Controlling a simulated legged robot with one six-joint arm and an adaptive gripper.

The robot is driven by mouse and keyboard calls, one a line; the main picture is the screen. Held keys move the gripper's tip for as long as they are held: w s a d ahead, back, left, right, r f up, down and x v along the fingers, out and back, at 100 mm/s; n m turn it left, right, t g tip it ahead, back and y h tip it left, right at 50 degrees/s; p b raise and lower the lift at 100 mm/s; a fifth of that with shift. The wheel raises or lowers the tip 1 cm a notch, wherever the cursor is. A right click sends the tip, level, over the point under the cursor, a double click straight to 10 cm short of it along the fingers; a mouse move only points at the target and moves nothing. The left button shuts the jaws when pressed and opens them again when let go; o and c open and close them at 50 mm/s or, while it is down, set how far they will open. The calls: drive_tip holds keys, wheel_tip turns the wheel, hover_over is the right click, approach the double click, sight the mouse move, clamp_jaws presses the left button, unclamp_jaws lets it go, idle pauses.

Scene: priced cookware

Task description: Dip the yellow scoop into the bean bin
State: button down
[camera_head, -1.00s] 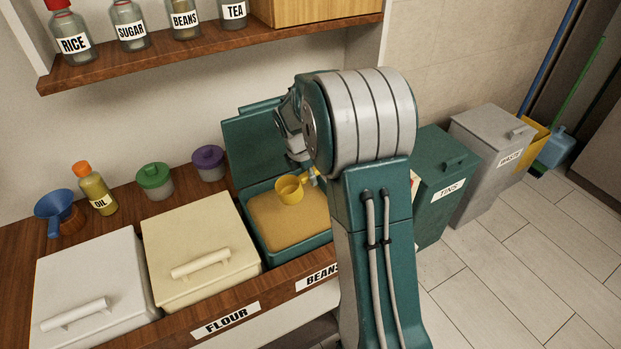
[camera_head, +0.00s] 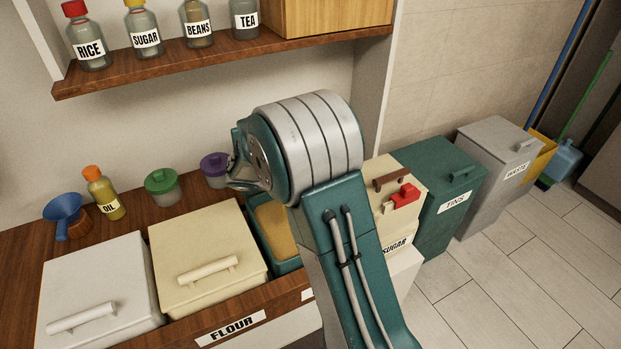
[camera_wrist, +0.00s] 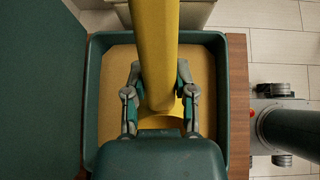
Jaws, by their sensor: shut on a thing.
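The yellow scoop (camera_wrist: 155,55) is in the wrist view. Its long handle runs from the top edge down between my fingers, and part of its round cup shows below. My gripper (camera_wrist: 160,95) is shut on the scoop, one finger on each side. Behind it is the open green bean bin (camera_wrist: 222,75), holding a flat tan fill. The scoop lies over this fill in the picture; I cannot tell whether it touches. In the head view the bean bin (camera_head: 287,266) is partly covered by my arm, which hides the gripper and scoop.
The closed cream flour bin (camera_head: 205,235) and a white bin (camera_head: 100,285) stand left of the bean bin. A sugar bin (camera_head: 405,170) with a red object and a tins bin (camera_head: 440,185) are right. A shelf (camera_head: 220,55) hangs above.

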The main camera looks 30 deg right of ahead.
drive_tip(key=f+h, duration=0.1)
drive_tip(key=f, duration=0.1)
drive_tip(key=a+f+h, duration=0.1)
drive_tip(key=f, duration=0.1)
drive_tip(key=shift+a+f+h, duration=0.2)
drive_tip(key=shift+f+h, duration=0.15)
drive_tip(key=shift+h, duration=0.05)
drive_tip(key=d+f+y, duration=0.4)
drive_tip(key=f+y, duration=0.3)
drive_tip(key=f, duration=0.1)
wheel_tip(320, 180, up, 9)
drive_tip(key=y, duration=0.6)
drive_tip(key=shift+g, duration=0.3)
idle(0.6)
drive_tip(key=shift+d, duration=0.1)
idle(0.4)
